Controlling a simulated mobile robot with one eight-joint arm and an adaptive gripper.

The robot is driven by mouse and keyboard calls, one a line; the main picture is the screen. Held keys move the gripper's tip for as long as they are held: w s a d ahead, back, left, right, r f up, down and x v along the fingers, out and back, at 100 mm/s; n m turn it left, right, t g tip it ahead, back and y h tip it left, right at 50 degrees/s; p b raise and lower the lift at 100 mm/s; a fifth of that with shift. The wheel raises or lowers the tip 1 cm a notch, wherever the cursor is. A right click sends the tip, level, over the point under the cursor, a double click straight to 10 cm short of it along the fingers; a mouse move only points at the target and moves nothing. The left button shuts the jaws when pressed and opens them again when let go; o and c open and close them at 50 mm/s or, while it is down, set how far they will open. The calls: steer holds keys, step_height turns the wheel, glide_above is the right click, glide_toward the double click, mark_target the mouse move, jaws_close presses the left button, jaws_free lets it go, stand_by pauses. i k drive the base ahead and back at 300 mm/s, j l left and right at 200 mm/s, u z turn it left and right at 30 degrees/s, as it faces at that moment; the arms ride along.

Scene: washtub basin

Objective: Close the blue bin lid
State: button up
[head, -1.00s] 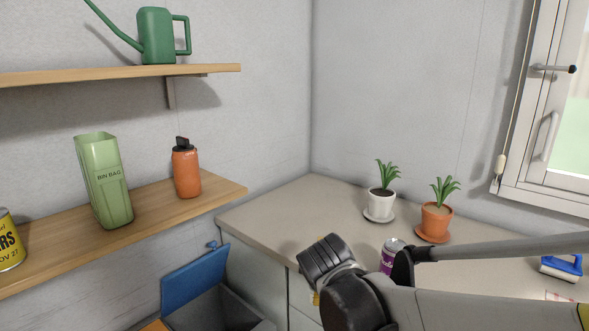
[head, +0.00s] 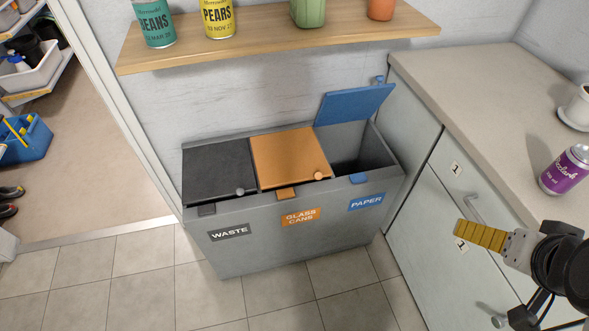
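The blue lid (head: 352,104) of the paper compartment stands open in the head view, tilted up and back against the wall side, with a small blue knob at its upper right corner. The grey bin (head: 290,240) has three compartments, and the open one on the right carries a blue PAPER label (head: 367,201). My gripper (head: 468,233) is at the right, in front of the counter's drawers and clear of the bin. Its yellow finger pad points left toward the bin. Only one finger shows, so its opening is hidden.
The black waste lid (head: 219,172) and orange glass and cans lid (head: 290,158) are shut. A wooden shelf (head: 270,48) with cans hangs above the bin. The counter (head: 470,90) stands close on the right, holding a purple can (head: 565,170). Tiled floor (head: 270,295) in front is clear.

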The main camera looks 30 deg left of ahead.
mark_target(337, 108)
steer(key=k+l+u, duration=0.2)
steer(key=u, duration=0.25)
steer(key=k+l+u, duration=0.2)
steer(key=u, duration=0.2)
steer(key=i+j, duration=0.1)
steer(key=i, duration=0.3)
steer(key=i+j, duration=0.1)
steer(key=i, duration=0.25)
steer(key=z, duration=0.05)
